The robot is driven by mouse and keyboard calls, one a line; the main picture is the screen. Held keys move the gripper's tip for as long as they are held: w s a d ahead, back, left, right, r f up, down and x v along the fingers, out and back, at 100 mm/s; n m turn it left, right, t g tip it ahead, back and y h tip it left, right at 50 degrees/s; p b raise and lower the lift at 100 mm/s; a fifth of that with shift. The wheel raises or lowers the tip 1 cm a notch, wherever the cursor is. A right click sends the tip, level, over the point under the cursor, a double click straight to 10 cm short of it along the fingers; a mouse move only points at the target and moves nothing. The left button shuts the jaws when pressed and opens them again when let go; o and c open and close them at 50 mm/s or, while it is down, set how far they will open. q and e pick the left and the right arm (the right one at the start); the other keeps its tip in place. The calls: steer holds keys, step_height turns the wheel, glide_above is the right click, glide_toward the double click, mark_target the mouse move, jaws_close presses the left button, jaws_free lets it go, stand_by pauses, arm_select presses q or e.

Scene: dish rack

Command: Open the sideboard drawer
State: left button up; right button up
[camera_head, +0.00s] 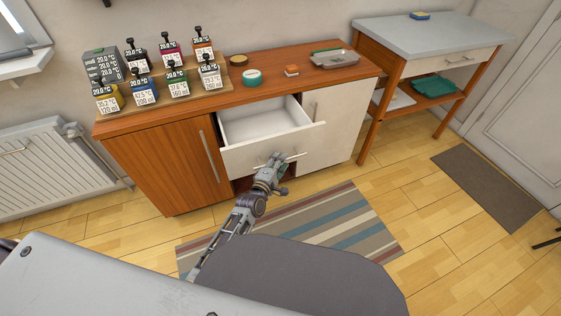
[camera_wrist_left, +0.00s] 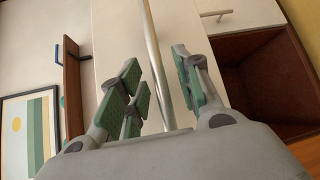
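The sideboard (camera_head: 160,163) stands against the wall. Its white drawer (camera_head: 262,150) is pulled out, and its empty inside shows from above. The bar handle (camera_head: 292,157) is on the drawer's front. My left gripper (camera_head: 276,160) is at this handle. In the left wrist view the metal handle (camera_wrist_left: 152,45) runs between the green-padded fingers of my left gripper (camera_wrist_left: 160,88). The fingers are apart, with a gap visible beside the bar, so they are around it without a clear grip. My right gripper is not in view.
Several labelled bottles stand on a wooden stepped stand (camera_head: 165,98) on the sideboard top. A grey dish (camera_head: 335,59) lies at its right end. A side table (camera_head: 430,38) stands to the right. A striped rug (camera_head: 340,225) lies on the floor in front.

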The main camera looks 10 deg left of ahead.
arm_select(q)
steer(key=v, duration=1.1)
stand_by(0.3)
stand_by(0.7)
